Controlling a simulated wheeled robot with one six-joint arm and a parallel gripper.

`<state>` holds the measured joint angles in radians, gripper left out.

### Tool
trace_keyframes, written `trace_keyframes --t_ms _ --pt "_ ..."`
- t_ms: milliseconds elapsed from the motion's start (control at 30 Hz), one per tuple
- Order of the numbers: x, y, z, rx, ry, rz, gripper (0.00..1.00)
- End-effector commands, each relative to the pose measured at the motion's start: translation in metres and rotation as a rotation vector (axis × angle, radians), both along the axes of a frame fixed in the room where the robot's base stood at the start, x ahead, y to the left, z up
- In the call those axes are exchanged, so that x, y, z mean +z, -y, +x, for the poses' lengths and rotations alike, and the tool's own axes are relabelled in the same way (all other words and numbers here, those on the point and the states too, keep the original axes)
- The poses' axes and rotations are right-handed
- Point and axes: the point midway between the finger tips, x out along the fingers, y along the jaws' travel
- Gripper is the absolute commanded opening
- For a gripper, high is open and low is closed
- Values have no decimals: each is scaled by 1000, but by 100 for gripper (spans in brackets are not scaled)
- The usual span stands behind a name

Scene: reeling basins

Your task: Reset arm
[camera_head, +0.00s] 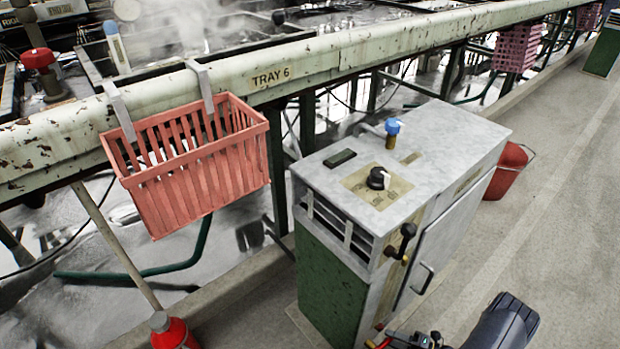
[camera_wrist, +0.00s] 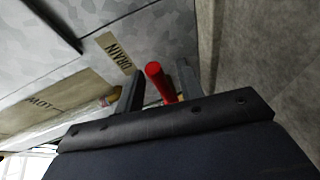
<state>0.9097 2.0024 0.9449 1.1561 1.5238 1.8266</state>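My gripper (camera_wrist: 159,70) shows in the wrist view with its two dark fingers spread apart. A red rod-like handle (camera_wrist: 155,76) stands between them, with a visible gap on its left side; whether the right finger touches it I cannot tell. The fingers are close to a grey cabinet side with a "DRAIN" label (camera_wrist: 116,53). In the head view my gripper (camera_head: 418,341) is partly cut off at the bottom edge, low by the front of the cabinet (camera_head: 455,155). A red piece (camera_head: 379,342) shows just left of it. My dark wrist is at the right.
A pink slatted basket (camera_head: 195,175) hangs from the rail marked "TRAY 6" (camera_head: 270,76). The cabinet top carries a dial (camera_head: 378,178) and a blue-topped valve (camera_head: 393,127). A red bucket (camera_head: 507,171) stands behind the cabinet. The floor at right is clear.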

Motion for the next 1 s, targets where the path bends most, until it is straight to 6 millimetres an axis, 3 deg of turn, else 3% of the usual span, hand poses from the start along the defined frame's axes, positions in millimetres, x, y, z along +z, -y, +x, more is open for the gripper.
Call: trace_keyframes --t_ms 100,733,1000 --pt "-1 -9 5 0 2 -2 36" --pt "-1 -8 4 0 2 -2 36" --pt "5 34 -18 -6 1 -1 36"
